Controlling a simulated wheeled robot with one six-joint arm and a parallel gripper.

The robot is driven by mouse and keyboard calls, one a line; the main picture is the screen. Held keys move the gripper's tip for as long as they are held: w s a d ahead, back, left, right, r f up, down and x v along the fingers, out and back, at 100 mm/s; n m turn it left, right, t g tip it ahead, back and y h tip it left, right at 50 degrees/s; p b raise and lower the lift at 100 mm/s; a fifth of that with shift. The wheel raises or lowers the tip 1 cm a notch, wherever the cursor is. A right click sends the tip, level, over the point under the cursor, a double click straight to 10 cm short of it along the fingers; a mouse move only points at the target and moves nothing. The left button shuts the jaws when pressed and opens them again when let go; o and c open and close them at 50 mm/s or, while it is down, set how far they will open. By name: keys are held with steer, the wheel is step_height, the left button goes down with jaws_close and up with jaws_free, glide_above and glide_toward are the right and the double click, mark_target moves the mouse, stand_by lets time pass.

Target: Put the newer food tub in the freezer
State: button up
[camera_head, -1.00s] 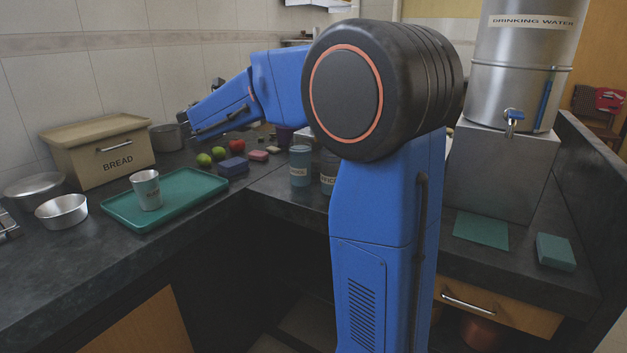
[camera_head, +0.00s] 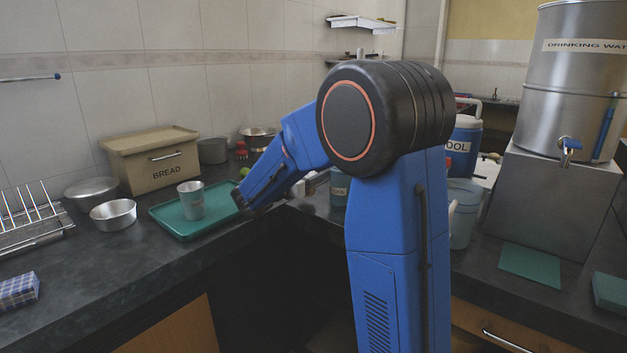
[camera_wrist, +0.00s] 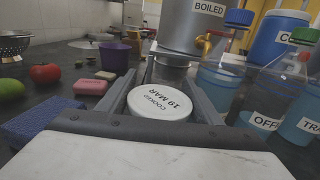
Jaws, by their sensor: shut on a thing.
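My gripper (camera_wrist: 166,78) shows in the wrist view, its two grey fingers on either side of a food tub. The tub has a round white lid (camera_wrist: 160,103) reading "COOKED 19 MAR". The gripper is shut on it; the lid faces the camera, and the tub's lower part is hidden. In the head view my blue arm reaches over the counter corner, and I cannot make out the gripper or the tub clearly. No second food tub and no freezer can be made out.
A container marked "BOILED" (camera_wrist: 193,25) stands just beyond the tub, with bottles (camera_wrist: 254,117) close on the right. A pink block (camera_wrist: 90,87), a tomato (camera_wrist: 45,73) and a purple cup (camera_wrist: 114,57) lie left. A green tray (camera_head: 170,222) holds a cup (camera_head: 191,200).

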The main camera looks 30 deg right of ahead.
steer(key=shift+f, duration=1.2)
steer(key=shift+f, duration=0.1)
steer(key=o, duration=1)
